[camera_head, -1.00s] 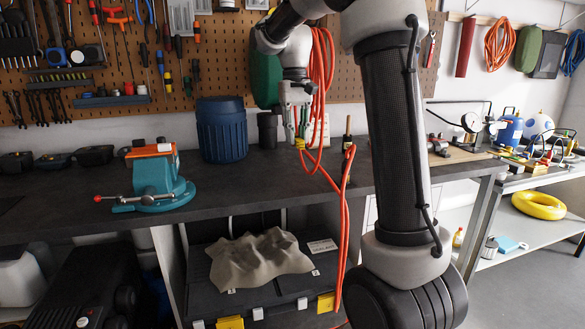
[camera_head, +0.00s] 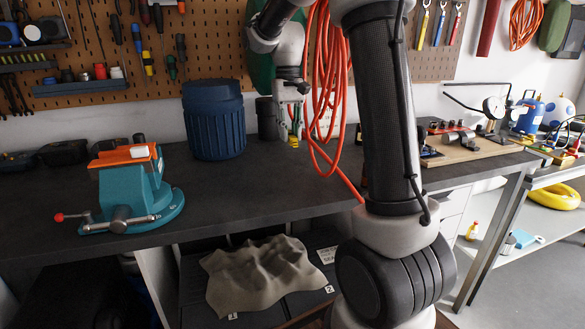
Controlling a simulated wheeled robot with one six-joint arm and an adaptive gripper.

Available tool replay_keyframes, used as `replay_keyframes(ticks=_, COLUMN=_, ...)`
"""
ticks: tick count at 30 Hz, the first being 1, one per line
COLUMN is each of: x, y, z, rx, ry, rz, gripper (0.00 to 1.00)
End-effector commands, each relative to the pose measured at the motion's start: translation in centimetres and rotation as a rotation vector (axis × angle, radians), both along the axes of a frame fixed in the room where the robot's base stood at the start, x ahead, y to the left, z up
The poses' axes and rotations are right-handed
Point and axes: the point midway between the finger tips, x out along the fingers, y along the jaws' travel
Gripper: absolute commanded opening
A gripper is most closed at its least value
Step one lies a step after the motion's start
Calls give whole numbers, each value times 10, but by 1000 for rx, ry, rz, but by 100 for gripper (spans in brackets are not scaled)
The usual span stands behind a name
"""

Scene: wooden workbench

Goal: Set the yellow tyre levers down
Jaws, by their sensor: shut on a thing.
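My gripper (camera_head: 292,108) points down over the back of the dark workbench (camera_head: 255,190), in front of the pegboard. It is shut on the yellow tyre levers (camera_head: 293,141), which show only as a small yellow patch below the fingers. Their full shape is too small to make out, and I cannot tell whether they touch the bench top. A dark cylindrical container (camera_head: 267,119) stands just left of the gripper, and orange cable loops hang just right of it.
A blue ribbed bin (camera_head: 214,125) stands left of the gripper. A teal vise (camera_head: 132,190) is at the bench's front left. An orange cable (camera_head: 325,80) hangs down across the bench. The bench between vise and cable is clear. My arm hides part of the right side.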

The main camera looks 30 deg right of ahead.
Motion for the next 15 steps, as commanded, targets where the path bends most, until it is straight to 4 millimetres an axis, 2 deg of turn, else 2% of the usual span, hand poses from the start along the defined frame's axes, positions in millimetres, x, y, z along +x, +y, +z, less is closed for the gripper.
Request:
replay_keyframes(ticks=1, x=-1, y=0, z=-16, rx=0, ry=5, rz=0, gripper=1)
replay_keyframes(ticks=3, x=-1, y=0, z=-36, rx=0, ry=5, rz=0, gripper=1)
replay_keyframes(ticks=6, x=-1, y=0, z=-58, rx=0, ry=3, rz=0, gripper=1)
replay_keyframes(ticks=9, x=0, y=0, z=-72, rx=0, ry=1, rz=0, gripper=1)
replay_keyframes(ticks=15, x=0, y=0, z=-87, rx=0, ry=0, rz=0, gripper=1)
